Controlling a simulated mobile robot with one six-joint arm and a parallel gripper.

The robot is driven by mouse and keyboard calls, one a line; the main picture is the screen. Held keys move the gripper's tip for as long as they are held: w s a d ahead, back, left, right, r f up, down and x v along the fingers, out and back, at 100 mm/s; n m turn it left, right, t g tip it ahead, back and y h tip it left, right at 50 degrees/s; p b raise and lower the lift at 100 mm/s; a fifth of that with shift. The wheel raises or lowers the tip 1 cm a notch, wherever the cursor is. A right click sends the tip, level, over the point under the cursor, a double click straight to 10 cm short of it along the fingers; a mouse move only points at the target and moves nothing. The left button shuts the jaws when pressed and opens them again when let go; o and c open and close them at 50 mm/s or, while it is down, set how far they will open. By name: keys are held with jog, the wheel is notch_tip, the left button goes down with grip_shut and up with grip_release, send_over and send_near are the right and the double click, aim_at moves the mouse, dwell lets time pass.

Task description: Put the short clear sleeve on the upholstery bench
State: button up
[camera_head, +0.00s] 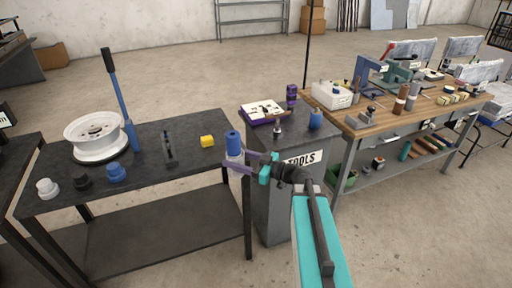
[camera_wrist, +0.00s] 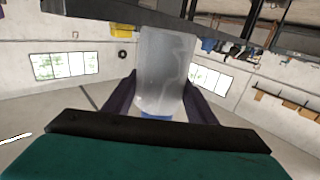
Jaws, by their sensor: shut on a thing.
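My gripper (camera_head: 234,160) is shut on a clear sleeve (camera_head: 235,154) with a blue upper part. It holds the sleeve upright in front of the gap between the dark table and the grey tool cabinet. In the wrist view the translucent sleeve (camera_wrist: 165,70) sits between the two dark fingers, with a bit of blue at its lower end. The wooden-topped bench (camera_head: 386,118) at the right, with tools and rolls on it, looks like the upholstery bench. It is apart from my gripper.
The dark table (camera_head: 190,180) carries a white wheel rim (camera_head: 93,134), a blue pump (camera_head: 122,100) and a yellow block (camera_head: 207,141). The tool cabinet (camera_head: 280,205) holds a tray (camera_head: 264,113) and small bottles. The wooden bench's near front edge has some bare room.

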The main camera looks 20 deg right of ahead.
jog(key=s+a+f+n+g+y+b, duration=0.2)
jog(key=s+a+f+b, duration=0.2)
jog(key=a, duration=0.3)
jog(key=shift+a+f+g, duration=0.25)
jog(key=shift+f+g, duration=0.05)
jog(key=shift+f, duration=0.55)
jog(key=shift+s, duration=0.1)
